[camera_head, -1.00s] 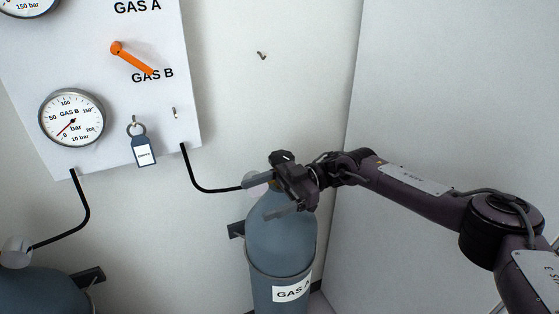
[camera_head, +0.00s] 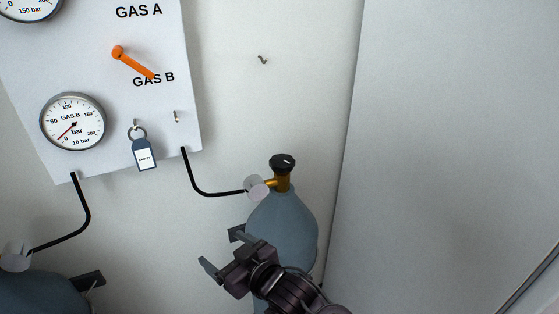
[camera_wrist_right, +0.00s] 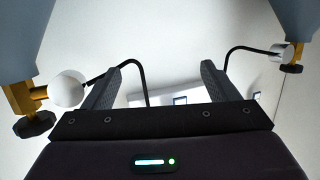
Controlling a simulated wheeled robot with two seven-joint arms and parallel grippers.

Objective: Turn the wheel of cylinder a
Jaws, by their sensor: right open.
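Cylinder a (camera_head: 282,225) is a blue-grey gas bottle at the right of the head view. Its black wheel (camera_head: 282,161) sits on top of a brass valve (camera_head: 283,182), with nothing touching it. My right gripper (camera_head: 223,252) is open and empty, in front of and below the wheel, overlapping the bottle's lower body and hiding its label. In the right wrist view, which is upside down, its spread fingers (camera_wrist_right: 160,85) have nothing between them. A black wheel on a brass valve (camera_wrist_right: 35,124) shows at that view's left, apart from the fingers. My left gripper is out of view.
A white panel (camera_head: 100,100) carries gauges, an orange lever (camera_head: 133,62) and a key tag (camera_head: 144,153). A black hose (camera_head: 195,180) runs to cylinder a's valve. A second bottle (camera_head: 40,292) stands at lower left. A plain wall (camera_head: 450,130) bounds the right side.

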